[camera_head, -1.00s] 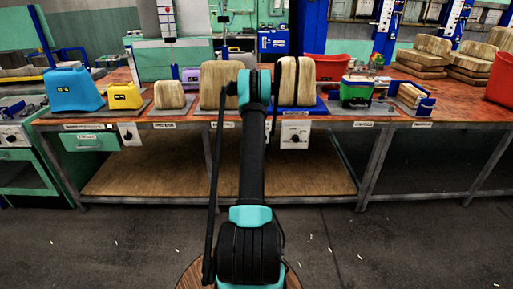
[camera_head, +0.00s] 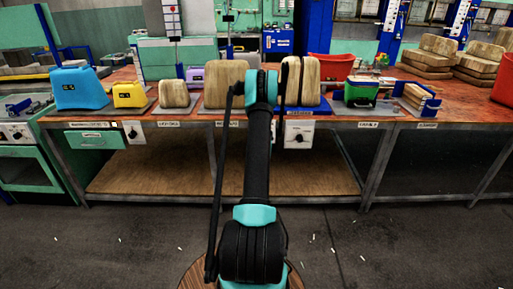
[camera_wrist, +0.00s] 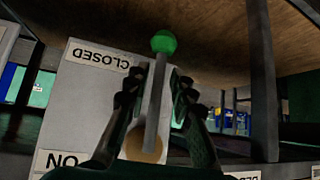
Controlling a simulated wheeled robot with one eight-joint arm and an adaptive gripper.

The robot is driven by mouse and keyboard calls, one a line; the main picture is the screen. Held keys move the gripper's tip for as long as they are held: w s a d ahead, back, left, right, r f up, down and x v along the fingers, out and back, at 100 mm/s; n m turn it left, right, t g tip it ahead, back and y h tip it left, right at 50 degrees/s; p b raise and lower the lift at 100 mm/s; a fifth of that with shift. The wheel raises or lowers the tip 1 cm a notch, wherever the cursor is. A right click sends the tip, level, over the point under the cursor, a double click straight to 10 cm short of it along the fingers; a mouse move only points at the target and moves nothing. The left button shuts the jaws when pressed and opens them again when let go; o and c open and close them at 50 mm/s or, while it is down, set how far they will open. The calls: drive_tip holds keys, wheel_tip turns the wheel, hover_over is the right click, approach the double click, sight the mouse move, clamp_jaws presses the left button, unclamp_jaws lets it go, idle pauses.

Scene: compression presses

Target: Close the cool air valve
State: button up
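In the wrist view, a lever (camera_wrist: 156,95) with a green ball (camera_wrist: 164,42) at its far end runs up from a tan round pivot (camera_wrist: 144,145) on a pale panel (camera_wrist: 92,95). I cannot tell whether either finger touches the lever. In the head view, my arm hides the gripper and lever.
A workbench (camera_head: 170,124) crosses the head view, with a wooden lower shelf (camera_head: 150,178). A white box with a dark knob (camera_head: 298,133) hangs at its front edge, right of my arm. Moulds and colored boxes stand on top.

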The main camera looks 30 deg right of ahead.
idle(0.3)
drive_tip(key=v, duration=1.2)
